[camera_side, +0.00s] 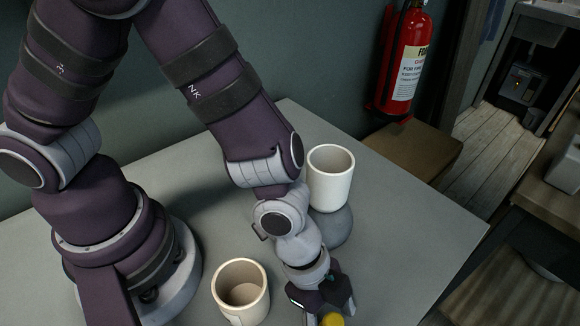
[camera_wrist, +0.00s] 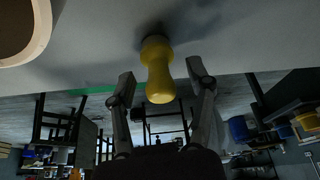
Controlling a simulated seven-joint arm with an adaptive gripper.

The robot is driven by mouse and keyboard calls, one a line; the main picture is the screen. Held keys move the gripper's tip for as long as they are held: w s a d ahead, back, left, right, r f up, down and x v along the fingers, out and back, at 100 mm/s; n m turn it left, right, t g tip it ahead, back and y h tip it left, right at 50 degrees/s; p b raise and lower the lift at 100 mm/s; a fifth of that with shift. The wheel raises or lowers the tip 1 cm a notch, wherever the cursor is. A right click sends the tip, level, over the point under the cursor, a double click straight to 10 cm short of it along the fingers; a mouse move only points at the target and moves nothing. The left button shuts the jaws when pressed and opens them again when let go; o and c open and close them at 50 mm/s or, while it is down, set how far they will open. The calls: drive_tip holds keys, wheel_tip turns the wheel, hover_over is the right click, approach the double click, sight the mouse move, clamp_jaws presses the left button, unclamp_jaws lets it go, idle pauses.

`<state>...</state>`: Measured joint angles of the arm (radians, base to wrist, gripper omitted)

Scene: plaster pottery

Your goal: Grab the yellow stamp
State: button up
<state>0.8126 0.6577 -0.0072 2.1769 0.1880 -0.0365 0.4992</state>
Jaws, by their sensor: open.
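The yellow stamp (camera_wrist: 159,72) shows in the wrist view at top centre, its rounded handle towards the camera and its far end at the grey table surface. In the side view only a small yellow part of it (camera_side: 332,320) shows at the bottom edge. My gripper (camera_wrist: 160,82) is open, with one finger on each side of the stamp's handle. A gap shows on both sides, and I see no clear contact. In the side view my gripper (camera_side: 322,300) is low at the front of the table, partly cut off by the frame's bottom edge.
A white cup (camera_side: 330,178) stands on a grey round piece (camera_side: 333,228) behind my gripper. Another cream cup (camera_side: 240,292) stands to its left, close to my arm. The table (camera_side: 420,225) is clear to the right. A red fire extinguisher (camera_side: 403,60) hangs on the wall.

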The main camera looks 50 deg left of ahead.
clamp_jaws()
idle(0.3)
